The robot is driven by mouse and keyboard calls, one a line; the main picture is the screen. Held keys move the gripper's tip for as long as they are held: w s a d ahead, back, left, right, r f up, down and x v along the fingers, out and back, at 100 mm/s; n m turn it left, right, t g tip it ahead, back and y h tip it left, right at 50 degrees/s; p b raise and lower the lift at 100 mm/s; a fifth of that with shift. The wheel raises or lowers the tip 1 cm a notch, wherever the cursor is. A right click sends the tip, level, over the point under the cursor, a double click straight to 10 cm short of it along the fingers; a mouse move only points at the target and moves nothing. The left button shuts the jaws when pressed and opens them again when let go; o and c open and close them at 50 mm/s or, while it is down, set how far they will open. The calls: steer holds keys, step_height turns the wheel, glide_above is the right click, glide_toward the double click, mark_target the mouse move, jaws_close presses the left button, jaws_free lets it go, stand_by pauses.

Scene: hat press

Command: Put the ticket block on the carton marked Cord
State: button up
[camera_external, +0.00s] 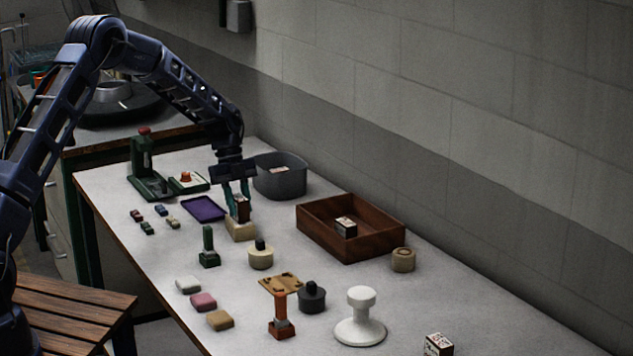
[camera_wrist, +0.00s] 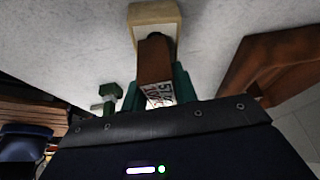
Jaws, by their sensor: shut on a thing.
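My gripper (camera_external: 238,190) points down with its green fingers shut on a small brown block with a printed white face, seemingly the ticket block (camera_external: 242,209). In the wrist view the block (camera_wrist: 155,62) sits between the fingers, its printed face towards the camera. A cream block (camera_external: 240,231) is directly below it and also shows in the wrist view (camera_wrist: 144,13); I cannot tell whether the two touch. Small printed boxes stand in the brown wooden tray (camera_external: 346,227) and at the table's front right (camera_external: 438,344). No lettering reading Cord is legible.
The brown wooden tray (camera_external: 312,222) and a grey tub (camera_external: 265,180) stand near the wall. A purple tray (camera_external: 203,208) lies left of my gripper. A green stamp (camera_external: 208,247) and a cream round pot (camera_external: 261,257) stand in front. A white stand (camera_external: 360,320) is farther right.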

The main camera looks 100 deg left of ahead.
steer(key=shift+f, duration=0.15)
steer(key=o, duration=1)
steer(key=shift+c, duration=0.2)
steer(key=v, duration=1.2)
